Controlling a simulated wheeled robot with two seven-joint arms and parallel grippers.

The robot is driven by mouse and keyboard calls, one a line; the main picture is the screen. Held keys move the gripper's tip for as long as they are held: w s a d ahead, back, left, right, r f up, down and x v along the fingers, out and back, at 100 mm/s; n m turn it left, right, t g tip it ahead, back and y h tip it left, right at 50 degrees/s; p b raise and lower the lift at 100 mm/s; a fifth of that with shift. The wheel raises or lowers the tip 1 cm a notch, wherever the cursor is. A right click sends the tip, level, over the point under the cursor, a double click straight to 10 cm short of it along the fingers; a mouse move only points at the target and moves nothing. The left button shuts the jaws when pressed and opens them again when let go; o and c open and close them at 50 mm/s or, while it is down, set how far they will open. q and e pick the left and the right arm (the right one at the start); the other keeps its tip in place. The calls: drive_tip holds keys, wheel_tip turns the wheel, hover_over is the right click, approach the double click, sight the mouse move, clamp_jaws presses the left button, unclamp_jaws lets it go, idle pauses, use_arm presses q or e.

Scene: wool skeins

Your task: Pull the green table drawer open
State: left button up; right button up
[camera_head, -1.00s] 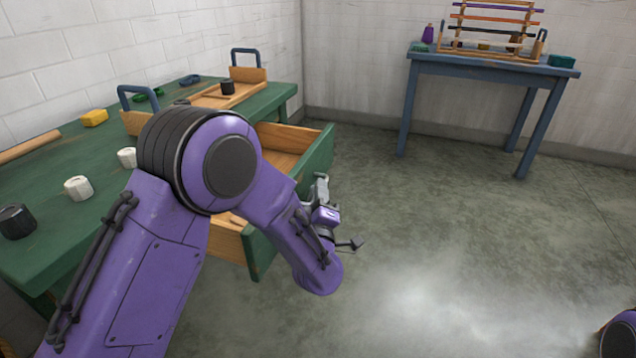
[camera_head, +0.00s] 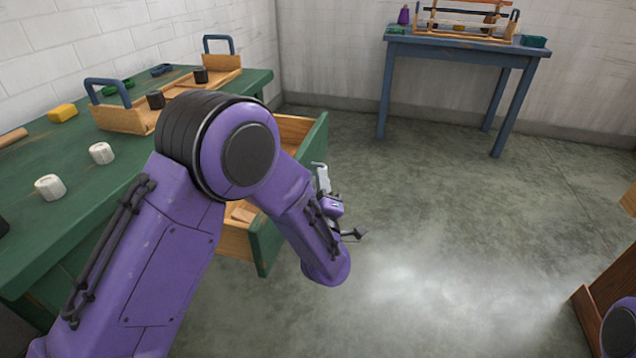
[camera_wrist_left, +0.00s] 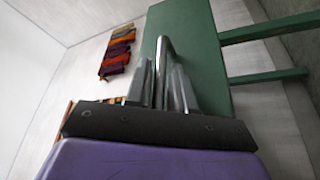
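The green table (camera_head: 60,200) stands at the left with its drawer (camera_head: 262,245) pulled well out. The drawer has a green front and pale wooden sides, and part of its inside shows past my left arm. A grey metal handle (camera_wrist_left: 162,52) is on the drawer front, which fills the upper middle of the left wrist view. My left gripper (camera_head: 324,182) is at the outer face of the front. In the left wrist view its fingers (camera_wrist_left: 162,88) lie closely on both sides of the handle. My right gripper is out of view.
On the table are a wooden tray with blue handles (camera_head: 130,118), white skeins (camera_head: 50,187), black skeins and a yellow block (camera_head: 62,112). A blue table (camera_head: 460,50) with a wooden rack stands at the back. A brown wooden piece (camera_head: 600,300) is at the right. The floor between is clear.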

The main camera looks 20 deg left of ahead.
use_arm(q)
drive_tip(key=p+v, duration=0.2)
drive_tip(key=v, duration=0.8)
drive_tip(key=shift+s, duration=0.2)
drive_tip(key=shift+d+f, duration=0.1)
drive_tip(key=shift+f, duration=0.05)
